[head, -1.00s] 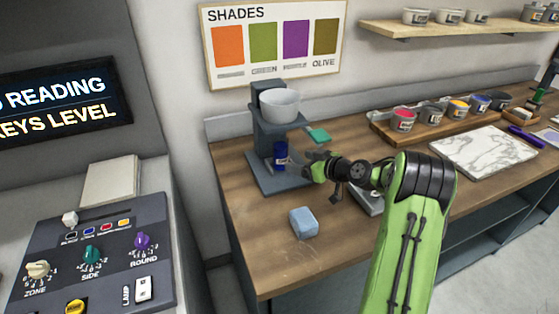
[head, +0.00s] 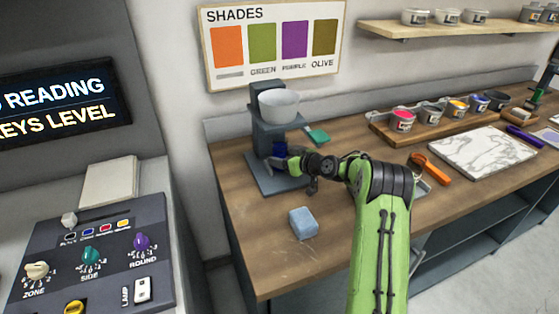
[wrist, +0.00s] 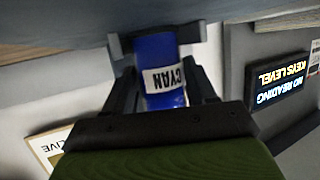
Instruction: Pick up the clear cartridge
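I see no clear cartridge in either view. A blue cartridge (head: 279,149) stands in the grey dispenser stand (head: 268,128), under its bowl. In the wrist view the blue cartridge (wrist: 160,60) carries a white label reading CYAN. My gripper (head: 287,161) is at the stand and hides the lower part of the cartridge in the head view. In the wrist view the two fingers of my gripper (wrist: 161,75) lie on either side of the cartridge. I cannot tell whether they touch it.
A light blue block (head: 303,222) lies on the wooden worktop (head: 262,262) in front of the stand. A green-topped piece (head: 317,136) is beside the stand. An orange tool (head: 431,168), a marble slab (head: 482,151) and a tray of ink pots (head: 398,136) are to the right.

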